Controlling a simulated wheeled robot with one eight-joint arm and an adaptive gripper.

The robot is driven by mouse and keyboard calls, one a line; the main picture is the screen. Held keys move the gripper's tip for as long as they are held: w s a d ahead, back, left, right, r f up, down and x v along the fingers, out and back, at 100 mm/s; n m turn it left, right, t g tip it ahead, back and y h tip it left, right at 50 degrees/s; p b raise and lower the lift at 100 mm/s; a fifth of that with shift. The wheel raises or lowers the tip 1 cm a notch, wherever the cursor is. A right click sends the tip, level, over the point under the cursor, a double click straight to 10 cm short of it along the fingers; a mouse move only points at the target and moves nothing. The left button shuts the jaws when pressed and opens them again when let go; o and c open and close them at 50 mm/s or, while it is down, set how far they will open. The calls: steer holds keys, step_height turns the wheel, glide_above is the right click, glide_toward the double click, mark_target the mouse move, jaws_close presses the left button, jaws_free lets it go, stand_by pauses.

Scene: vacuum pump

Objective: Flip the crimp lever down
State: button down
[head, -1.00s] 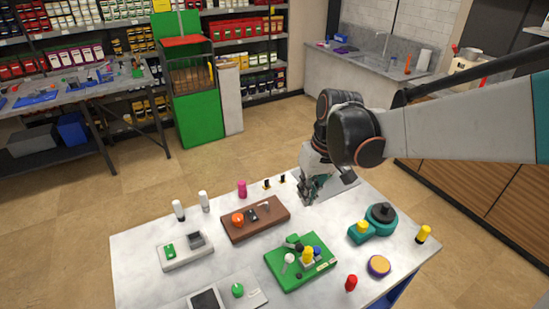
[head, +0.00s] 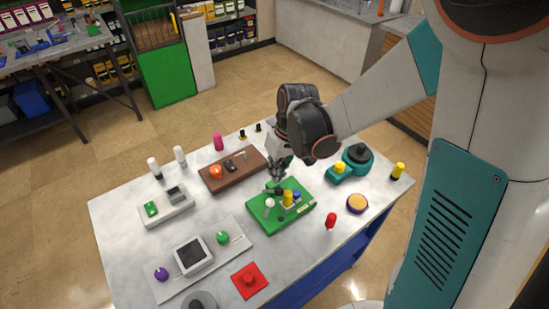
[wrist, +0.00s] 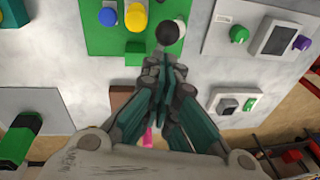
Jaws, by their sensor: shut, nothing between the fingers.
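A green base (head: 267,223) on the table carries a yellow cylinder (head: 287,199), a blue knob (head: 297,195), a white ball knob (head: 270,203) and a dark lever-like part. Nothing readable marks one as the crimp lever. My gripper (head: 276,176) is at the base's far edge, pointing down, its fingers together and empty. In the wrist view, the fingertips (wrist: 166,62) are just short of a black round knob (wrist: 165,33) beside the white ball (wrist: 179,24). I cannot tell whether they touch it. The yellow cylinder (wrist: 136,17) stands to the left.
A brown block with an orange knob (head: 215,171) lies behind the green base. A teal pump-like unit (head: 357,160) stands at right, near a yellow-topped disc (head: 357,203) and a red cylinder (head: 331,220). A screen panel (head: 193,255) and red button pad (head: 249,281) are in front.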

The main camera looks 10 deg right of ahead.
steer(key=shift+s+f, duration=0.15)
steer(key=shift+f, duration=0.2)
steer(key=shift+s+d+f+t+y+b, duration=0.1)
steer(key=shift+s+d+f+t+b, duration=0.15)
steer(key=shift+s+b, duration=0.25)
steer(key=shift+s+d+f+t+y+b, duration=0.1)
steer(key=shift+s+d+f+t+b, duration=0.05)
steer(key=shift+s+f+b, duration=0.25)
steer(key=shift+s+d+f+t+y+b, duration=0.1)
steer(key=shift+s+d+f+t+b, duration=0.1)
steer(key=shift+s+b, duration=0.3)
steer(key=shift+r, duration=0.1)
